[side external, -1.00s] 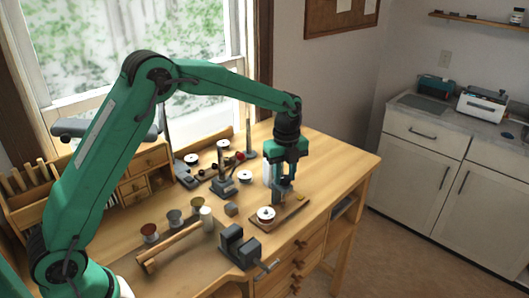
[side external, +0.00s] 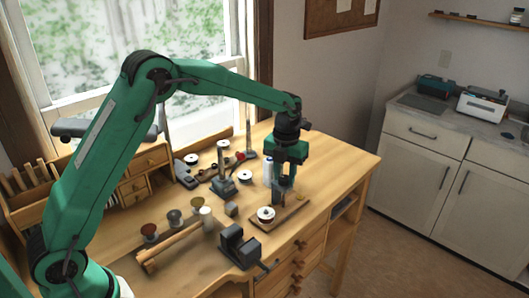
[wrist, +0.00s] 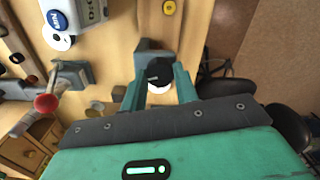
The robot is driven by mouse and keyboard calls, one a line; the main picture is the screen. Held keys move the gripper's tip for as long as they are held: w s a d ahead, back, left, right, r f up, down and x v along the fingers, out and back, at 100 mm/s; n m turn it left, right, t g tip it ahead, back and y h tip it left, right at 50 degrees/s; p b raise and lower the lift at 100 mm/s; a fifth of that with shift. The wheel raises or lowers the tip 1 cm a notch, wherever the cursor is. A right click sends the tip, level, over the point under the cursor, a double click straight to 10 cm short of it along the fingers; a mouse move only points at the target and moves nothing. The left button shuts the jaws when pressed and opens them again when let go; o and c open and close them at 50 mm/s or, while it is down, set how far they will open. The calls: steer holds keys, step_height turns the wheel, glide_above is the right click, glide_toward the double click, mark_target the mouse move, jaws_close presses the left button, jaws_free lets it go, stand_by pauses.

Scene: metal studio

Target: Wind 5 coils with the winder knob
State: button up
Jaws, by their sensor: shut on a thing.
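The winder is a wooden board (side external: 286,219) near the table's front right edge, with a white spool (side external: 266,214) at its left end. My gripper (side external: 284,193) is low over the board, just behind and right of the spool. In the wrist view my gripper (wrist: 160,84) has its two fingers on either side of a small dark knob (wrist: 153,74) and is shut on it. A white disc shows just below the knob. The fingers hide part of both, and the contact is hard to see in the side view.
A dark vise-like block (side external: 238,246) stands in front left of the board, and a small grey cube (side external: 231,209) lies left of it. A post stand (side external: 224,185) and several spools are behind. A red ball (wrist: 46,103) shows left in the wrist view.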

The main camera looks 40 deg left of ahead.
mark_target(285, 177)
steer(key=shift+m, duration=0.9)
steer(key=o, duration=1)
steer(key=shift+r, duration=3.95)
